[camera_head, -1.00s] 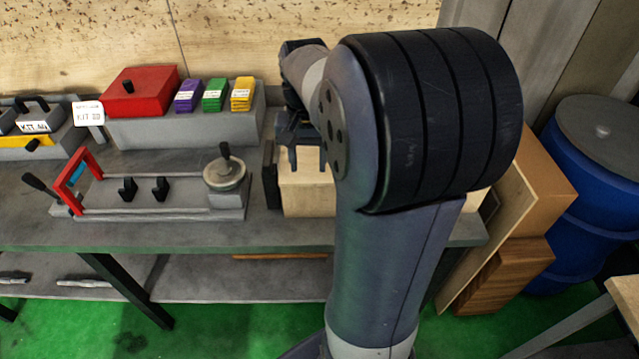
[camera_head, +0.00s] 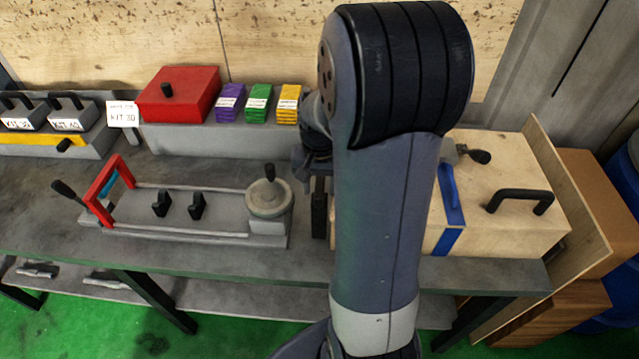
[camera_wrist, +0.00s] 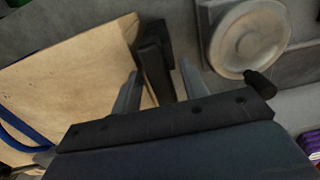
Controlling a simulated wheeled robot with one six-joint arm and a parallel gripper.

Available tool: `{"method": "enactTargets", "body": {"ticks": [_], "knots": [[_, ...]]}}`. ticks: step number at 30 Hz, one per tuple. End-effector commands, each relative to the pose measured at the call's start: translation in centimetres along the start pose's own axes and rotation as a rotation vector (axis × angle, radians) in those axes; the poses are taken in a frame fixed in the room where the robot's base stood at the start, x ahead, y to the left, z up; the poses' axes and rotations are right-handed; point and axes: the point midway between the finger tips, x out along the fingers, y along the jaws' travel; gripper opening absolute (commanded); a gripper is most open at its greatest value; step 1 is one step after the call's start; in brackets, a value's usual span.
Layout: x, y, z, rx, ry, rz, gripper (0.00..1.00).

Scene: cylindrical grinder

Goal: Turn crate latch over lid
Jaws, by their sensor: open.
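The wooden crate (camera_head: 520,225) stands at the right of the bench, its left part hidden behind my arm. Its lid has a black handle (camera_head: 520,196) and a blue strip with a blue lever (camera_head: 449,190). A black upright piece (camera_head: 319,208), possibly the latch, stands at the crate's left end. In the wrist view the crate (camera_wrist: 70,75) is at left and the black piece (camera_wrist: 156,62) shows between my open fingers. My gripper (camera_wrist: 160,88) is empty; contact with the piece cannot be told. In the head view my arm mostly hides it.
A grinder model with handwheel (camera_head: 268,197) and red frame (camera_head: 108,188) sits left of the crate, close to my gripper in the wrist view. A black knob (camera_head: 480,156) juts at the crate's back. Behind are a red box (camera_head: 178,97) and coloured packs (camera_head: 258,103).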

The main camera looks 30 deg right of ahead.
Motion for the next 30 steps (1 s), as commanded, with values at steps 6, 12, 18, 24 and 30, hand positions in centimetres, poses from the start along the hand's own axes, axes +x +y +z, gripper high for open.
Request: {"method": "enactTargets", "body": {"ticks": [6, 12, 18, 24, 30], "knots": [[0.15, 0.0, 0.01, 0.0, 0.0, 0.0, 0.42], [0.13, 0.0, 0.0, 0.0, 0.0, 0.0, 0.3], [0.12, 0.0, 0.0, 0.0, 0.0, 0.0, 0.14], [0.11, 0.0, -0.01, 0.0, 0.001, 0.0, 0.0], [0.1, 0.0, -0.01, 0.0, 0.001, 0.0, 0.0]]}}
